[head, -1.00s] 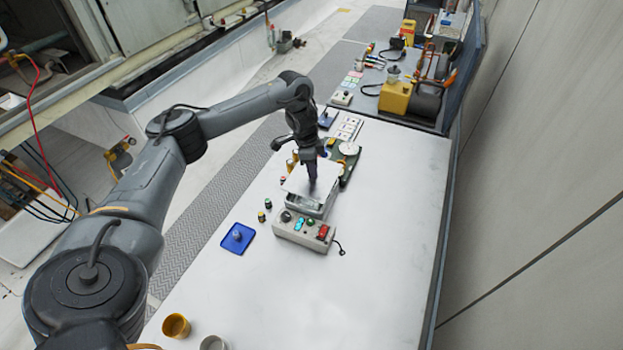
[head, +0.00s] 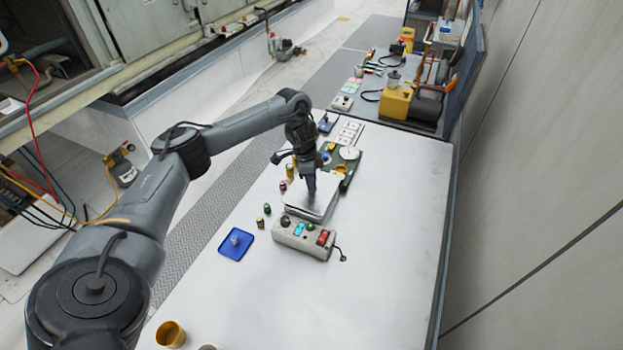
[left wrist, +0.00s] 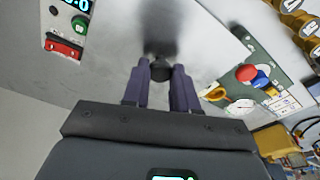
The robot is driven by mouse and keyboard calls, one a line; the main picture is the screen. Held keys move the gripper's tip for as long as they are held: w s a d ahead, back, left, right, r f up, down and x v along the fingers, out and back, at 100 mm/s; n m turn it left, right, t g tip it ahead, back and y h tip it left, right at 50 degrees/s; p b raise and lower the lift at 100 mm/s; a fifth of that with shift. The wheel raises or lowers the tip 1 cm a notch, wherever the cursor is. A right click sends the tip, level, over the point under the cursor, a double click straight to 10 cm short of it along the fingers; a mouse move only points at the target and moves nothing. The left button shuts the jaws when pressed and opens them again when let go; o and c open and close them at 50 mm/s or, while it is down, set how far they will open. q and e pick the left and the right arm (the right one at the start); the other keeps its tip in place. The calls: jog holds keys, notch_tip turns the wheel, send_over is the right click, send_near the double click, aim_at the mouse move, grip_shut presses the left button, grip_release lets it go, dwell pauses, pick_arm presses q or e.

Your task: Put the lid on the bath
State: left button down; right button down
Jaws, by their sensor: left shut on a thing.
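My left gripper (head: 310,184) points down over the metal bath (head: 309,215) and is shut on the black knob (left wrist: 161,69) of the lid. The lid (head: 325,202) is a flat, shiny grey plate, and it also shows in the left wrist view (left wrist: 205,45). It covers the top of the bath and looks nearly level. I cannot tell whether it rests fully on the rim or hovers just above it. The bath's grey control box (head: 304,238) with coloured buttons faces the near side. My right gripper is not in view.
A blue square plate with a knob (head: 235,245) lies left of the bath. Small jars (head: 263,222) stand nearby. A green board with a white dial (head: 349,153) is just behind the bath. A yellow cup (head: 171,334) stands at the near edge. The bench's right side is clear.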

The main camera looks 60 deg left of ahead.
pick_arm(q)
jog(key=shift+f, duration=0.35)
jog(key=c, duration=0.9)
grip_release()
jog(key=shift+r, duration=0.15)
